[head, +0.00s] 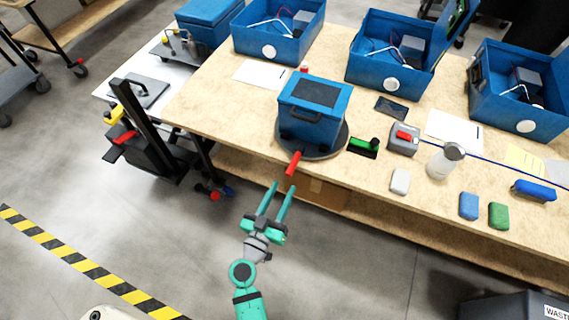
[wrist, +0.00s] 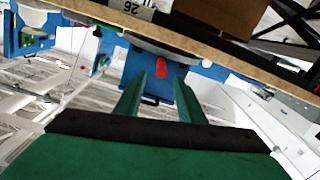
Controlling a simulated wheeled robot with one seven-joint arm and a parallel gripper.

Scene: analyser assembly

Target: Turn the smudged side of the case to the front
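The closed blue case (head: 311,128) with a dark panel on its lid stands on a dark round turntable (head: 338,143) near the table's front edge. A red handle (head: 294,163) sticks out from the turntable over that edge. My gripper (head: 283,186) is open and empty, with its green fingers apart, just in front of and below the red handle. In the wrist view, the handle (wrist: 162,65) shows just beyond and between the two fingertips (wrist: 157,76), and the case is partly hidden behind them. I cannot make out a smudge on the visible sides.
Open blue cases (head: 385,80) stand along the back of the wooden table (head: 200,101). The floor around my gripper is clear.

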